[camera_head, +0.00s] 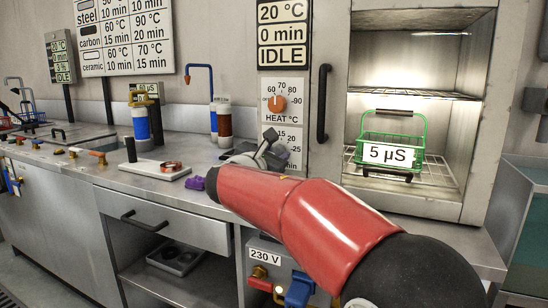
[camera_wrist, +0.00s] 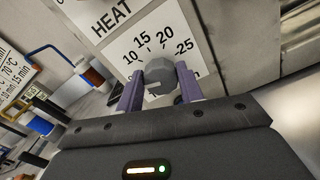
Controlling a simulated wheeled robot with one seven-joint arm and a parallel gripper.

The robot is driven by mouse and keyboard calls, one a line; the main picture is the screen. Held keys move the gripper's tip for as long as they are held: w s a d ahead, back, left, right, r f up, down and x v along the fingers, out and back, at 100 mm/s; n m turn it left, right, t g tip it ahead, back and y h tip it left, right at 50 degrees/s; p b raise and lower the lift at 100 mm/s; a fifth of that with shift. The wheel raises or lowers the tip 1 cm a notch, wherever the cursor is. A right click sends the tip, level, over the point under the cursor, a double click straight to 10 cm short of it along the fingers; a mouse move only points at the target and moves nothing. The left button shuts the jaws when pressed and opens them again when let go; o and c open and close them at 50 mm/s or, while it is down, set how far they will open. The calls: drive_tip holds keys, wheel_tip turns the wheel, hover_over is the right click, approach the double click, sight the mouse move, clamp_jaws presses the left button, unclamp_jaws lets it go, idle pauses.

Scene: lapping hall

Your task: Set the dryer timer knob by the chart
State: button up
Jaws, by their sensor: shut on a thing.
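The dryer timer dial (camera_wrist: 120,45) lies below the word HEAT in the wrist view, with marks 10, 15, 20 and -25 readable. Its grey timer knob (camera_wrist: 160,72) sits between the purple fingers of my gripper (camera_wrist: 159,88), which is shut on it. The knob's pointer direction cannot be told. In the head view my gripper (camera_head: 262,152) partly covers the timer plate (camera_head: 290,134). Above it is the heat dial with an orange knob (camera_head: 277,104). The display (camera_head: 284,33) reads 20 °C, 0 min, IDLE. The wall chart (camera_head: 125,35) lists steel, carbon and ceramic with temperatures and minutes; its top is cut off.
The open dryer chamber (camera_head: 410,76) on the right holds a green basket (camera_head: 420,142) labelled 5 µS. A dark vertical handle (camera_head: 323,103) stands beside the dials. The counter (camera_head: 140,178) on the left carries a white block (camera_head: 156,172) and several bottles. A 230 V box (camera_head: 262,262) is below.

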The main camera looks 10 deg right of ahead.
drive_tip(key=shift+s+d+f+m+b, duration=0.1)
drive_tip(key=shift+f+m+b, duration=0.05)
drive_tip(key=shift+m+b, duration=3.45)
drive_tip(key=shift+f+m+b, duration=0.15)
drive_tip(key=shift+m+b, duration=3.15)
drive_tip(key=shift+m, duration=0.5)
drive_tip(key=o, duration=1)
drive_tip(key=v, duration=0.7)
drive_tip(key=shift+s+a, duration=0.25)
drive_tip(key=shift+s, duration=0.05)
